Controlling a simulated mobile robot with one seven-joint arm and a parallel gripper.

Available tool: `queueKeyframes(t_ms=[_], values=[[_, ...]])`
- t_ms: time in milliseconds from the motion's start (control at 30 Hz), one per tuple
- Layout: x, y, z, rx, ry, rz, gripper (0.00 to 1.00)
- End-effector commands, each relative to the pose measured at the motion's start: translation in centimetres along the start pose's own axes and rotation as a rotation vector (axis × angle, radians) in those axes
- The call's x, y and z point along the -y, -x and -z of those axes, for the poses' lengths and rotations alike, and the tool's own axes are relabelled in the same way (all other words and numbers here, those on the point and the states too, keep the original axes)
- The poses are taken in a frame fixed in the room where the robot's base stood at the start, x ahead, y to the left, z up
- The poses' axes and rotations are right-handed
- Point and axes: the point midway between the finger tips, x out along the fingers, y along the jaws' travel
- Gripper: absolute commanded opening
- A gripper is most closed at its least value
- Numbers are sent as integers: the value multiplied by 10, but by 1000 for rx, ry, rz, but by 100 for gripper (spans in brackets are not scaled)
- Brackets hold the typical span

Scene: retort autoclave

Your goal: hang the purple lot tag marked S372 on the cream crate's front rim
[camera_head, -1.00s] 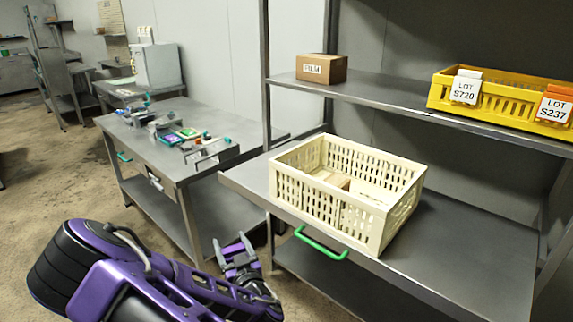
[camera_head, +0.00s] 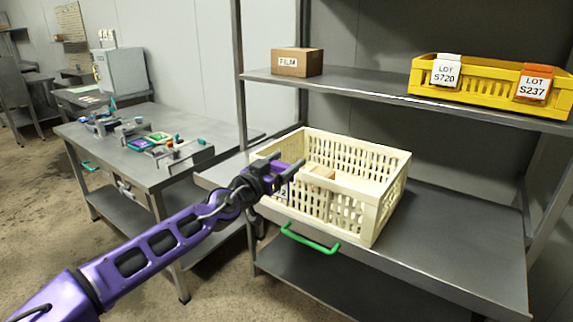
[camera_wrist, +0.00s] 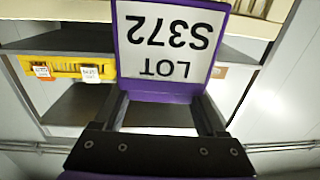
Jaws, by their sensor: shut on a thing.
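The purple lot tag (camera_head: 281,192) has a white face. In the wrist view the tag (camera_wrist: 165,45) reads LOT S372 upside down. My gripper (camera_head: 285,170) is shut on the tag. In the wrist view my gripper's fingers (camera_wrist: 160,112) reach to the tag's purple edge. The cream crate (camera_head: 372,218) stands on the shelf unit's lower deck. The gripper and tag are in front of the left part of its front rim, hiding some of it. I cannot tell whether the tag touches the rim. A cream part of the crate (camera_wrist: 50,10) shows beyond the tag.
A small tan box (camera_head: 321,172) lies inside the cream crate. A green handle (camera_head: 310,240) is below its deck. The upper shelf holds a cardboard box (camera_head: 297,62) and a yellow crate (camera_head: 480,90) with tags S720 and S237. A cluttered table (camera_head: 130,165) stands left.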

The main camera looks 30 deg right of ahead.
Motion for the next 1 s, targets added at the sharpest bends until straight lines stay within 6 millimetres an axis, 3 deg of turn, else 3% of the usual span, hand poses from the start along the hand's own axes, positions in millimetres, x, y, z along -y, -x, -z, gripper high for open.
queueKeyframes(t_ms=[133,333,1000], values=[[-7,7,13,-1,2,-54,0],[-10,4,17,2,2,-71,0],[-13,-49,14,2,3,-70,0]])
